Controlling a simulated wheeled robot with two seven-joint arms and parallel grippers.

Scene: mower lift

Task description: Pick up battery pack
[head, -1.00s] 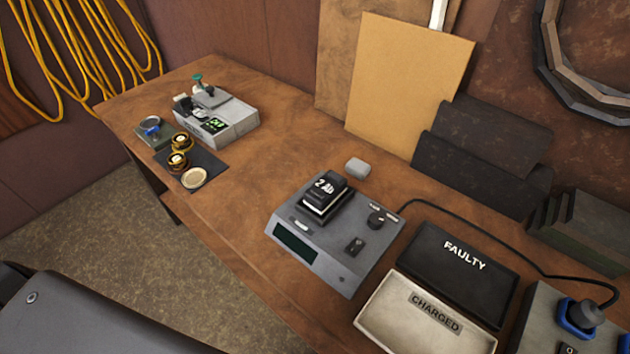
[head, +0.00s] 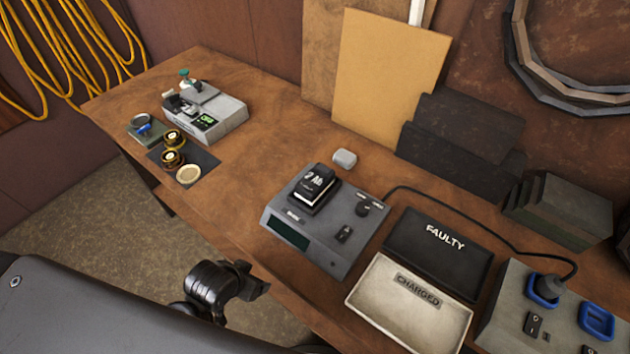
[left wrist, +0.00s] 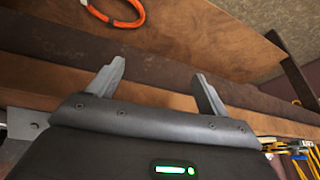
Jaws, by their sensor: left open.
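The battery pack (head: 313,187) is black with a "2 Ah" label. It sits upright on top of a grey charger or tester unit (head: 285,213) with a dark display, a knob and a switch. In the head view part of my left arm shows at the lower left, below the bench edge, but its gripper fingers are not clear there. In the left wrist view my left gripper (left wrist: 163,85) has its two grey fingers apart, with nothing between them. The battery pack does not show in the left wrist view. My right gripper is not in view.
A black FAULTY tray (head: 462,278) and a cream CHARGED tray (head: 375,307) lie right of the unit. A scale-like device (head: 215,122) stands at the left. The bench (head: 262,130) between is clear.

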